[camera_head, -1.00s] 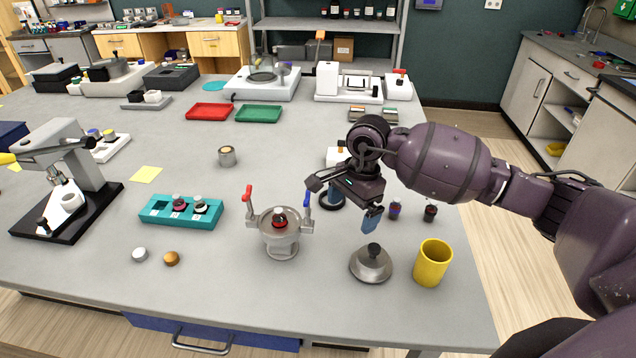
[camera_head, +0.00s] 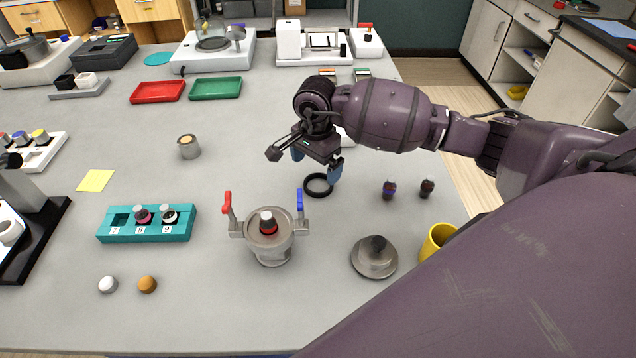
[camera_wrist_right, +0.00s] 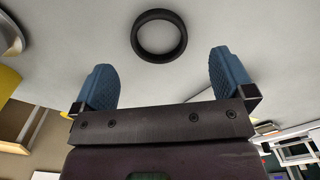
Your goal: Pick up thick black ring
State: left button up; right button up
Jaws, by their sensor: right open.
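The thick black ring (camera_head: 318,185) lies flat on the grey table, behind and to the right of the metal pot with the red and blue handles. My right gripper (camera_head: 315,162) is above the table just behind the ring, its blue fingertips apart with nothing between them. In the right wrist view the ring (camera_wrist_right: 159,36) is whole and clear, beyond the gap between the open blue fingers (camera_wrist_right: 163,80), touching neither. My left gripper is in no view.
The metal pot (camera_head: 270,240) stands in front of the ring. A metal lid (camera_head: 374,257) with a dark knob and a yellow cup (camera_head: 437,241) are at front right. Two small dark bottles (camera_head: 389,189) (camera_head: 427,187) stand right of the ring. A teal rack (camera_head: 147,223) is at left.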

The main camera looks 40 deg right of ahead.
aim_at(317, 188)
jog(key=shift+f, duration=0.5)
jog(key=shift+s+f+p, duration=0.1)
jog(key=shift+f+p, duration=0.3)
jog(key=shift+f, duration=1.9)
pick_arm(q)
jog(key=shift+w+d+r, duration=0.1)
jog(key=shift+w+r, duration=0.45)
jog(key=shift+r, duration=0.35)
pick_arm(e)
jog(key=shift+c, duration=0.3)
jog(key=c, duration=0.9)
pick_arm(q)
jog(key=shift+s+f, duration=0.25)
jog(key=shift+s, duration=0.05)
pick_arm(e)
jog(key=shift+o, duration=0.2)
jog(key=shift+r, duration=0.15)
